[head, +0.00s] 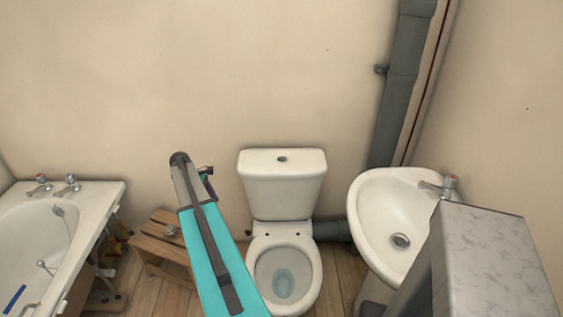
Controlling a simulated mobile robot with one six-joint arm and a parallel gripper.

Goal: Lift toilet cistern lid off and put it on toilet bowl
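The white toilet cistern lid (302,162) sits on top of the cistern (283,198) against the back wall, with a small round flush button (281,158) near its middle. The toilet bowl (285,240) stands below and in front of the cistern. It is open, with water (283,283) showing inside. My teal and grey arm reaches up from the bottom of the head view, left of the toilet, and overlaps the bowl's left side. I cannot make out my gripper's fingers; they seem hidden behind the arm.
A white washbasin (371,213) with a tap stands right of the toilet, and a grey marbled box (490,255) stands in front of it. A wooden stool (160,243) and a bathtub (98,215) are at left. A grey pipe (403,80) runs down the back wall.

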